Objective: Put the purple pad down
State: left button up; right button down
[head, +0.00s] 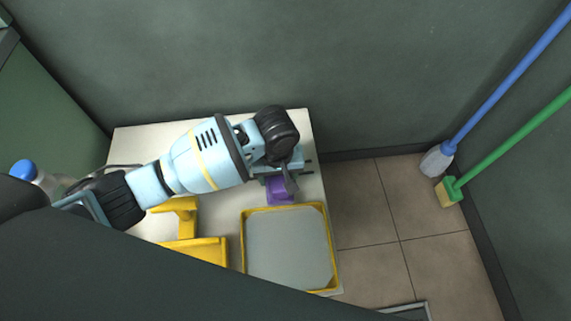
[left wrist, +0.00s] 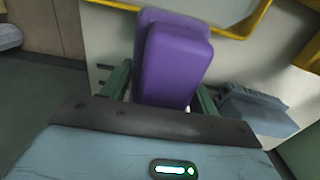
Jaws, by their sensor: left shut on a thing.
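The purple pad (head: 280,191) is a small block at the far side of the yellow-rimmed tray, above the white tabletop (head: 136,139). My left gripper (head: 282,180) is shut on it. In the left wrist view the purple pad (left wrist: 172,62) stands between the two green fingers of my left gripper (left wrist: 163,88). Its lower end is hidden behind the gripper body. I cannot tell whether the pad touches the tabletop. My right gripper is not in view.
The grey tray with a yellow rim (head: 329,232) lies just in front of the pad. A yellow object (head: 205,250) stands left of it. A blue-handled brush (head: 437,158) and a green-handled brush (head: 449,192) lean at the right wall. The tiled floor between is mostly clear.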

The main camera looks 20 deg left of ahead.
pick_arm(q)
jog(key=w, duration=0.1)
jog(key=w+b, duration=0.1)
jog(key=w, duration=0.2)
jog(key=shift+w+f+b, duration=0.35)
jog(key=shift+f+b, duration=0.05)
jog(key=shift+w+r, duration=0.15)
jog(key=shift+w, duration=0.15)
jog(key=shift+w+f+b, duration=0.2)
jog(key=shift+w+b, duration=0.2)
jog(key=shift+w, duration=0.1)
notch_tip(320, 180, down, 3)
jog(key=shift+s+r+b, duration=0.1)
jog(key=shift+b, duration=0.7)
jog(key=shift+f, duration=0.35)
jog(key=shift+r, duration=0.1)
jog(key=shift+r, duration=0.1)
jog(key=shift+f, duration=0.45)
